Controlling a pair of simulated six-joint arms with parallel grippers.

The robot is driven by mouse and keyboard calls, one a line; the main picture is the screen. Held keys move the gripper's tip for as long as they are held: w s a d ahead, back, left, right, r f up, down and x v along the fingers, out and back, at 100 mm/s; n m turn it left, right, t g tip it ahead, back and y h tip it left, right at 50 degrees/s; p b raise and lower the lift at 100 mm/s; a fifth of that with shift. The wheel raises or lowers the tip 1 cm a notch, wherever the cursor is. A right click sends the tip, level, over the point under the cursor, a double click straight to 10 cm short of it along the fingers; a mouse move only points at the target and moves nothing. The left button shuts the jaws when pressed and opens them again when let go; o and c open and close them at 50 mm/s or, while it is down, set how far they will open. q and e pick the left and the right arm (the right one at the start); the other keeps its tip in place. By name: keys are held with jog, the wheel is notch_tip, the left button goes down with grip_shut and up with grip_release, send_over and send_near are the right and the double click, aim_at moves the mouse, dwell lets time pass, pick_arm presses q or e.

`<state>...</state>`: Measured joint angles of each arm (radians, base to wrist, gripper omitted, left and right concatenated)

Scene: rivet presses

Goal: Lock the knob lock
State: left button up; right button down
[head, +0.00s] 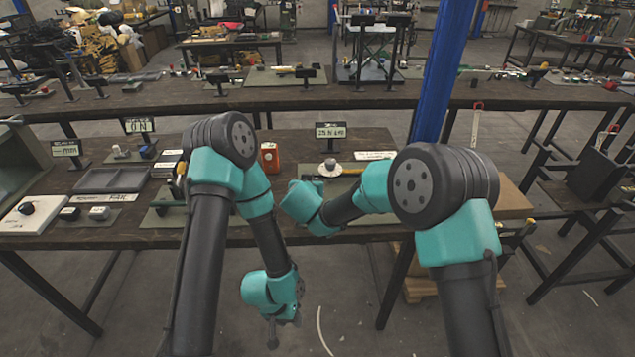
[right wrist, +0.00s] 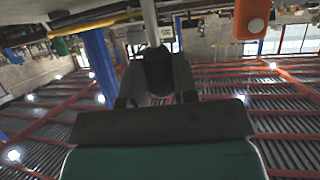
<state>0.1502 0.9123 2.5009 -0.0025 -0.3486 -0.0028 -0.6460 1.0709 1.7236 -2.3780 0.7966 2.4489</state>
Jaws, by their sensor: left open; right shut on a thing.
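In the right wrist view, my right gripper (right wrist: 156,82) is shut on a dark rounded knob (right wrist: 158,68) between its two grey fingers. A pale shaft (right wrist: 148,18) shows just beyond the knob. I cannot tell from this view whether the lock is turned. In the head view my right wrist hides the right gripper's fingers and what they hold. My left gripper (head: 282,325) hangs low in front of the table's front edge, open and empty, pointing down.
A silver domed piece (head: 330,166) sits on a green mat behind my right arm. An orange box (head: 269,157) stands left of it. A black tray (head: 110,180) and a white panel with a black knob (head: 27,208) lie at the left. A blue post (head: 442,75) rises behind.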

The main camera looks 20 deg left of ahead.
jog(key=shift+s+d+t+y, duration=0.15)
jog(key=shift+s+t+y, duration=0.15)
jog(key=shift+s+t, duration=0.25)
jog(key=shift+w, duration=0.1)
jog(key=c, duration=0.9)
grip_release()
jog(key=shift+w, duration=0.1)
